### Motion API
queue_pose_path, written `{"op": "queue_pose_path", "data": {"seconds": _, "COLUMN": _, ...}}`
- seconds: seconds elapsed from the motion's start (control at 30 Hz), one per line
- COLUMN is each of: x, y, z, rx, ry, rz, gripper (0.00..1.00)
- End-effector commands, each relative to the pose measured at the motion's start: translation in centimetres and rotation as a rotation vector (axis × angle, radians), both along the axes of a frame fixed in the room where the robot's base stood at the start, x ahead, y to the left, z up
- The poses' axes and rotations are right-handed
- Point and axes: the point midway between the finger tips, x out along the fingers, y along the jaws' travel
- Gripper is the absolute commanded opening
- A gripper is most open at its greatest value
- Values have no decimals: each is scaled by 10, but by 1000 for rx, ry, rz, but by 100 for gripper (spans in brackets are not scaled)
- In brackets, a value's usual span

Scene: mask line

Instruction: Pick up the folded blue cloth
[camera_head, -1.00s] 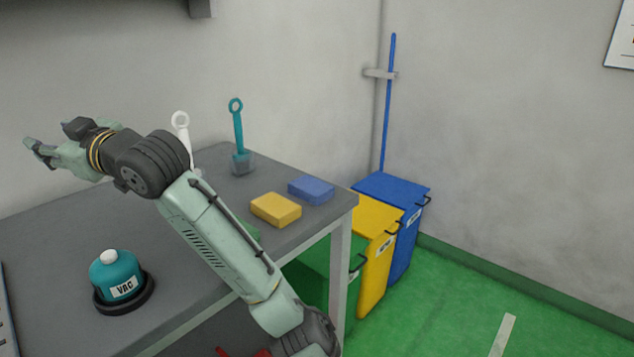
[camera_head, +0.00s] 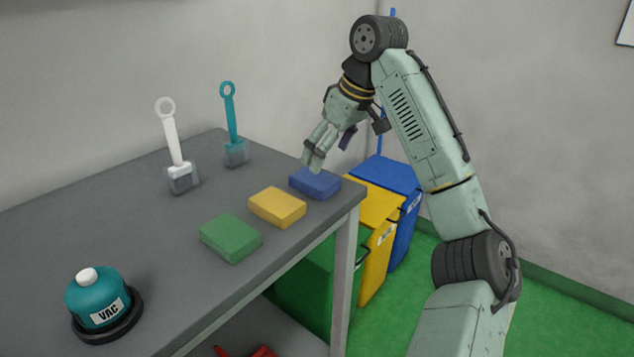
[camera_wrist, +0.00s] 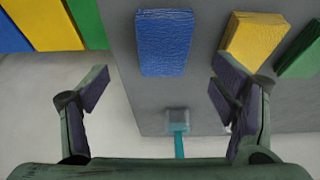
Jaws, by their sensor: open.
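The folded blue cloth (camera_head: 315,183) lies flat on the grey table near its right end. It also shows in the wrist view (camera_wrist: 165,42), beyond the fingers and left of the middle. My gripper (camera_head: 327,157) is above the blue cloth in the head view, pointing down, and one finger overlaps the cloth's back edge in the picture. In the wrist view my gripper (camera_wrist: 155,88) has its two fingers wide apart with nothing between them. I cannot tell exactly how high the fingers are over the cloth.
A folded yellow cloth (camera_head: 277,207) and a green one (camera_head: 230,238) lie in a row with it. White (camera_head: 174,150) and teal (camera_head: 231,120) tools stand in holders behind. Bins (camera_head: 382,178) stand beyond the table's right edge.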

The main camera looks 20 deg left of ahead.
Motion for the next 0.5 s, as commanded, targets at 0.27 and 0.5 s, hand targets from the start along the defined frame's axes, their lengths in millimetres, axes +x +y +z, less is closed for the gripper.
{"op": "queue_pose_path", "data": {"seconds": 0.27, "x": 2, "y": 10, "z": -22, "rx": -1, "ry": -1, "rz": 1, "gripper": 80}}
{"op": "queue_pose_path", "data": {"seconds": 0.5, "x": 4, "y": 26, "z": -53, "rx": 0, "ry": -2, "rz": 1, "gripper": 80}}
